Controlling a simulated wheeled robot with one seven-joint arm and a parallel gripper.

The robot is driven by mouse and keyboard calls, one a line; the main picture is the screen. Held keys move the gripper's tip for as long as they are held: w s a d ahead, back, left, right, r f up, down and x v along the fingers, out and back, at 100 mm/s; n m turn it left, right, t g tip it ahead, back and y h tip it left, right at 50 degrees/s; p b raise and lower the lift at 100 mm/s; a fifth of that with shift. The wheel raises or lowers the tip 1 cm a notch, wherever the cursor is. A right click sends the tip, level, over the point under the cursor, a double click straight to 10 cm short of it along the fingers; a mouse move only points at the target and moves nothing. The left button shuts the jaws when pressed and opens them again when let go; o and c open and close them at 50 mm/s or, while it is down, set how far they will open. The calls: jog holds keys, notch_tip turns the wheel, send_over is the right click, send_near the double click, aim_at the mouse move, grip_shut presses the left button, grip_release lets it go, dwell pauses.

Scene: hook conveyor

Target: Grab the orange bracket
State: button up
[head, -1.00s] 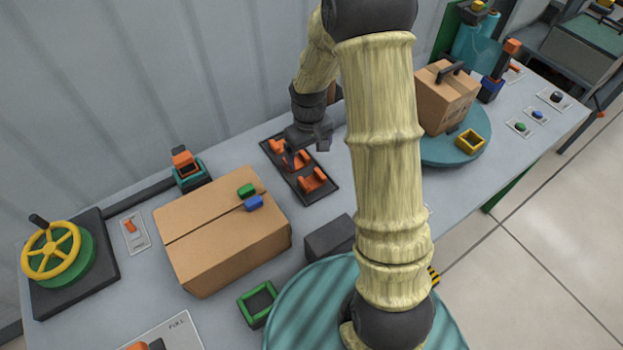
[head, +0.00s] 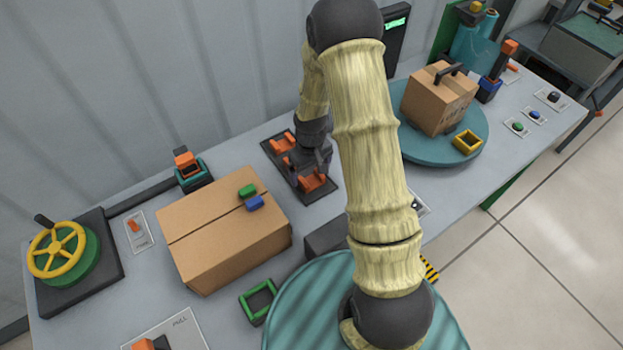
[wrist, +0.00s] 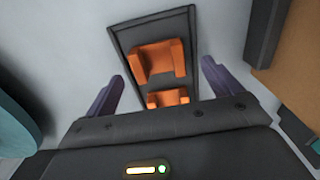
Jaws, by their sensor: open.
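Orange brackets lie in a dark tray (head: 271,148) on the grey table. In the head view one bracket (head: 283,143) sits at the far end and another (head: 312,182) at the near end; my gripper hides the middle of the tray. In the wrist view two brackets show, a larger one (wrist: 158,61) and a smaller, partly hidden one (wrist: 168,98). My gripper (wrist: 160,85) is open and empty above the tray. Its two fingers stand on either side of the brackets. I cannot tell whether it touches any of them.
A teal turntable (head: 415,148) with a smaller carton (head: 437,103) is to the right. A wall runs behind.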

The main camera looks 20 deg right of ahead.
aim_at(312, 182)
jog(key=shift+d+f+p, duration=0.15)
jog(key=shift+f+p, duration=0.25)
jog(key=shift+f, duration=1.3)
jog(key=c, duration=1.1)
jog(key=shift+o, duration=0.2)
jog(key=shift+r, duration=0.1)
notch_tip(312, 182, up, 10)
jog(key=b, duration=0.2)
